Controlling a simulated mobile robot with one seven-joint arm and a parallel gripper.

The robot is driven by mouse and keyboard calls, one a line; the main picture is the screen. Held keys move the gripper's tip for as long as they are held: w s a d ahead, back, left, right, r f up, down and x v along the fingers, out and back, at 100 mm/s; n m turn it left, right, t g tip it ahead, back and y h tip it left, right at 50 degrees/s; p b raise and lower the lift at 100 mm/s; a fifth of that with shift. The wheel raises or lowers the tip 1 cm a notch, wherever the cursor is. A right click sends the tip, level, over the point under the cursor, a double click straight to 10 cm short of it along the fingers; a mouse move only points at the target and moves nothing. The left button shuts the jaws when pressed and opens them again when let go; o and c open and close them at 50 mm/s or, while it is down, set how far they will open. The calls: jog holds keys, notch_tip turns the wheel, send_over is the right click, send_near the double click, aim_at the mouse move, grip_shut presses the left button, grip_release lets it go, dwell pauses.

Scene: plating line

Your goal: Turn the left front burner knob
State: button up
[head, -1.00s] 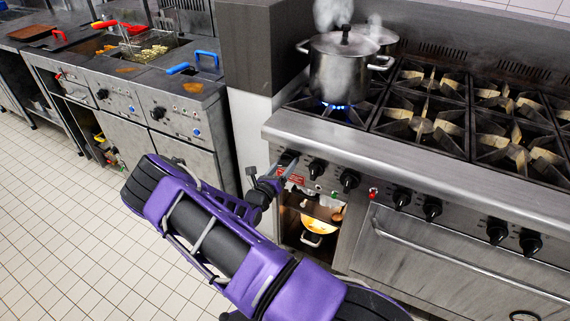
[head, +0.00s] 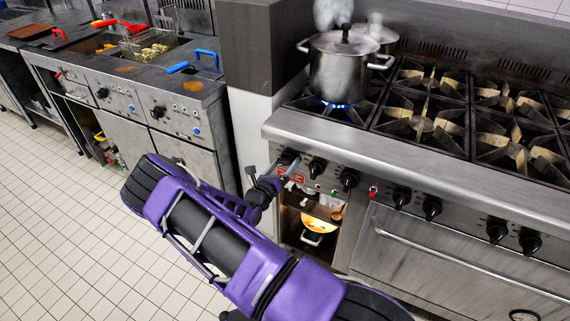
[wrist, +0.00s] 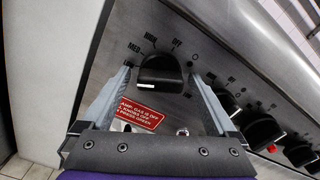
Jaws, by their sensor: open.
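The left front burner knob (wrist: 160,72) is black and round with a grip bar, on the steel stove front. HIGH, MED and OFF markings surround it in the wrist view. In the head view this knob (head: 287,156) is the leftmost of the row, partly hidden by my gripper. My gripper (wrist: 163,78) is open, its two grey fingers on either side of the knob in the wrist view. I cannot tell whether either finger touches it. In the head view my gripper (head: 284,169) is at the panel's left end.
A steaming steel pot (head: 343,70) stands over a blue flame (head: 338,105) on the left burner. A red warning label (wrist: 139,114) is below the knob. More knobs (wrist: 265,132) line the panel to the right. An open shelf (head: 318,225) lies below; tiled floor is clear at left.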

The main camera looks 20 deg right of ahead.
jog(key=v, duration=1.7)
jog(key=shift+a, duration=0.2)
jog(key=shift+s, duration=0.1)
